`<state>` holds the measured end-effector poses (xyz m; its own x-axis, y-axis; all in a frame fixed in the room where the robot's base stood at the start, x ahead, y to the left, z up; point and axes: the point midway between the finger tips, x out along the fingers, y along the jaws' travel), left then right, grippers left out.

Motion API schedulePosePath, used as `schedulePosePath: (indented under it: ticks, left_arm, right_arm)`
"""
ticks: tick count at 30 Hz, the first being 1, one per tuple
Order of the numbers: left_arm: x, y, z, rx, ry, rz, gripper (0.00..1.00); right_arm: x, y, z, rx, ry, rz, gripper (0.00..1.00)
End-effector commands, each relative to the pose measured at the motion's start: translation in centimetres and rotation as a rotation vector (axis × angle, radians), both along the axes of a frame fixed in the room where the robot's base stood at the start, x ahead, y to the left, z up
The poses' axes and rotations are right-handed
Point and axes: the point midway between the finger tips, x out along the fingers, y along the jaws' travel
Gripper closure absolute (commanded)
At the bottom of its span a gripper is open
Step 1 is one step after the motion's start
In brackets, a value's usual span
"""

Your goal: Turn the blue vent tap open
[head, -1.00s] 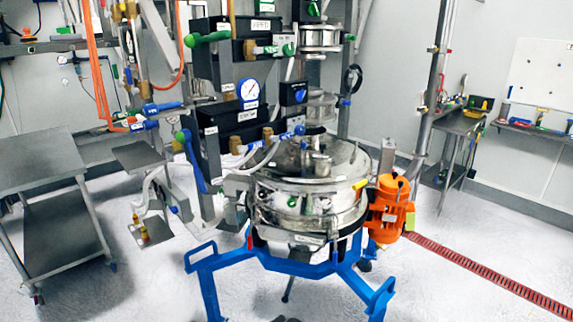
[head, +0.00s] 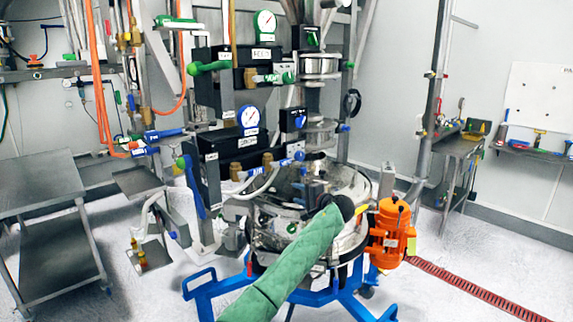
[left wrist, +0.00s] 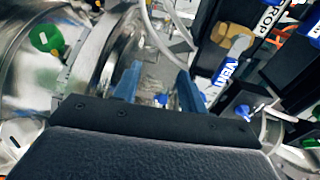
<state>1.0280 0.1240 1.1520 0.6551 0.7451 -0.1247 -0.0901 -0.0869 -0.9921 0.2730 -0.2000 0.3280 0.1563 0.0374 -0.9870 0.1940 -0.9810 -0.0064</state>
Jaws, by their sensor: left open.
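The vent tap (left wrist: 230,70) has a blue handle with white "VENT" lettering. In the left wrist view it stands to the right of my left gripper (left wrist: 158,85), apart from it. In the head view a blue tap handle (head: 287,161) that looks like the same one lies just above the sifter's lid, at the end of a pale hose. My left gripper (head: 312,184) is over the lid, to the right of and below that handle. Its two blue fingers are apart with nothing between them. My green-sleeved arm hides part of the sifter. My right gripper is not in view.
The round steel sifter (head: 345,179) sits on a blue frame (head: 203,288), with an orange motor (head: 391,235) at its right. Black valve boxes (head: 228,142) and a gauge (head: 249,117) stand behind the handle. A steel trolley (head: 40,185) is at the left.

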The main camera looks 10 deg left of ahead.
Motion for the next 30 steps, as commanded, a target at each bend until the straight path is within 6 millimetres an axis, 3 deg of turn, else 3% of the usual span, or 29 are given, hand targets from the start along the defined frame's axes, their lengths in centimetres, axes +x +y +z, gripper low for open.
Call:
schedulePosePath:
  ticks: [1,3,6,9,14,30]
  left_arm:
    - [0.3,-0.2,2.7,0.022,-0.024,0.013,0.58]
    - [0.5,-0.4,5.5,0.05,-0.048,0.029,0.58]
    - [0.5,-0.6,8.2,0.075,-0.073,0.049,0.58]
    - [0.5,-0.6,9.6,0.088,-0.086,0.058,0.58]
    - [0.9,-0.1,10.0,0.092,-0.087,0.062,0.58]
    - [4.5,4.5,10.0,0.091,-0.086,0.061,0.58]
  right_arm:
    - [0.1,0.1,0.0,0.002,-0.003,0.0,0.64]
    - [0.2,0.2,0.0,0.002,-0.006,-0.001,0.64]
    - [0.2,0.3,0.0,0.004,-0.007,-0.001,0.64]
    - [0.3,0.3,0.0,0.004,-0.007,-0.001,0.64]
    - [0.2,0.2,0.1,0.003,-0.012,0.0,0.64]
    - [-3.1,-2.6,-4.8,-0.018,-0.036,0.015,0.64]
